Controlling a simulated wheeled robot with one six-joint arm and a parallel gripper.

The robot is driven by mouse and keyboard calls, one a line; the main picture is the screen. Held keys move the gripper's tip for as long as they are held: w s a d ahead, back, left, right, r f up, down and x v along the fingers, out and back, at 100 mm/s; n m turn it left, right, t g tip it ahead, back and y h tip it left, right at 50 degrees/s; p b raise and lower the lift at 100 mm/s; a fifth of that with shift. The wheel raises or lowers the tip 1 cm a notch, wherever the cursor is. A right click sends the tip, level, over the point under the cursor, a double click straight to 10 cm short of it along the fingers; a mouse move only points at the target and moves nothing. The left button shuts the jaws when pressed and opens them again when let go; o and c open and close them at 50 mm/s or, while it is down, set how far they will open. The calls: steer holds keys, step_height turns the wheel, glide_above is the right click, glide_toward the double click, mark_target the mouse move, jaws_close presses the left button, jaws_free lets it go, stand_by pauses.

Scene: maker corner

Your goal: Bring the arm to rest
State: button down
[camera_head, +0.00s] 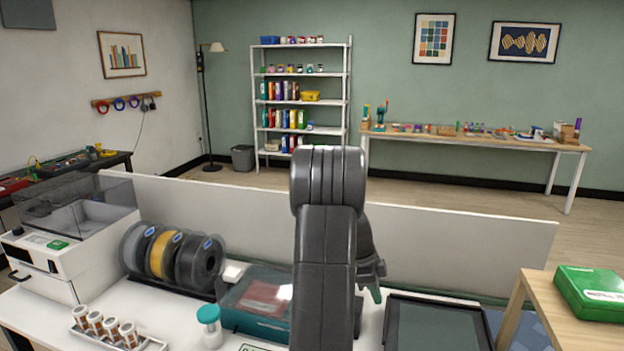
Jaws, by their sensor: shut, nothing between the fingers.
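My arm rises in the middle of the view, its dark grey links upright in front of the white desk (180,323). My gripper (374,292) shows only in part, at the right side of the arm, low over the desk. It points down, and it is shut with nothing seen in it. The arm links hide much of the wrist and the desk behind them. I cannot tell how far the fingertips are above the desk.
Left of the arm are a teal clear-lidded box (252,318), a jar (209,327), filament spools (172,258), a vial rack (84,336) and a white machine (72,245). A dark tray (437,328) lies right. A low partition (455,235) runs behind. A green box (592,293) sits on a wooden table (540,290).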

steer(key=shift+d+v, duration=0.25)
steer(key=shift+v, duration=0.8)
steer(key=shift+d+v, duration=0.2)
steer(key=shift+v, duration=0.9)
steer(key=shift+s, duration=0.25)
